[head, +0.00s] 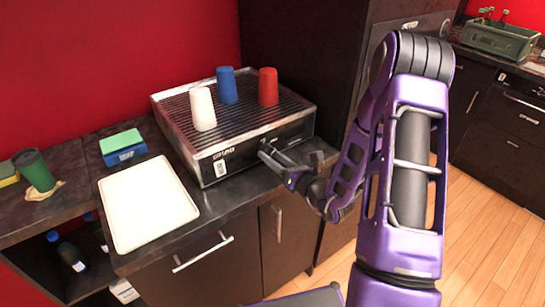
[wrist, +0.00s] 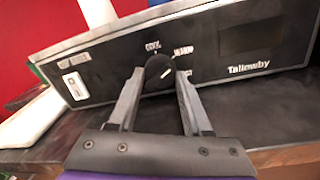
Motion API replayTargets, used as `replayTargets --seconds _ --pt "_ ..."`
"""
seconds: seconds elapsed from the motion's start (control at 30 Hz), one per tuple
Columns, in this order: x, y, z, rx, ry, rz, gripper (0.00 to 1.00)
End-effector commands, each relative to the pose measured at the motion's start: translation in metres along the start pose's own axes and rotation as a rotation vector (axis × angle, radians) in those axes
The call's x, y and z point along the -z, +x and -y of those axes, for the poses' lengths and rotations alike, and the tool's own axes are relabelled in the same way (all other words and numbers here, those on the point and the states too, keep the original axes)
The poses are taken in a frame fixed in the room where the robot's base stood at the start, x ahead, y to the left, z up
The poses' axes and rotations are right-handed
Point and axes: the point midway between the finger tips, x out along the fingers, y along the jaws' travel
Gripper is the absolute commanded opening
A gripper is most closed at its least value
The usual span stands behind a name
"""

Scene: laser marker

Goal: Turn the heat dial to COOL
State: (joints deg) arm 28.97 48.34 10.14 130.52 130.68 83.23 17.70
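The heat dial (wrist: 160,69) is a round black knob with a white mark on the dark front panel of the warmer (head: 213,151). In the wrist view, the COOL label (wrist: 152,46) is above it, with more white labels to its right. The dial's white mark slants toward the upper right, toward those right-hand labels, away from COOL. My gripper (wrist: 160,78) is open, with one finger on each side of the dial; I cannot tell whether they touch it. In the head view, my gripper (head: 269,153) is at the panel's front and hides the dial.
White, blue and red cups (head: 268,87) stand upside down on the warmer's ribbed top. A white tray (head: 147,205) lies left of the warmer. Sponges (head: 122,146) and a green cup (head: 34,170) are farther left. Room in front of the counter is free.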

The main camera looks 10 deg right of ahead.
Motion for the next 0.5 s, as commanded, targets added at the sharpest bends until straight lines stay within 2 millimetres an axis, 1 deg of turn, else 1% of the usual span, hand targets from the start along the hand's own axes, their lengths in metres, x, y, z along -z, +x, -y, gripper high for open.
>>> replayTargets --seconds 0.03,0.13,0.17,0.5 --pt "0.0000 -0.0001 -0.0001 0.000 0.000 0.000 0.22" --pt "-0.0001 -0.0001 -0.0001 0.000 0.000 0.000 0.04" --pt "-0.0001 -0.0002 -0.0001 0.000 0.000 0.000 0.00" --pt "0.0006 -0.0002 0.0002 0.001 -0.044 -0.003 0.00"
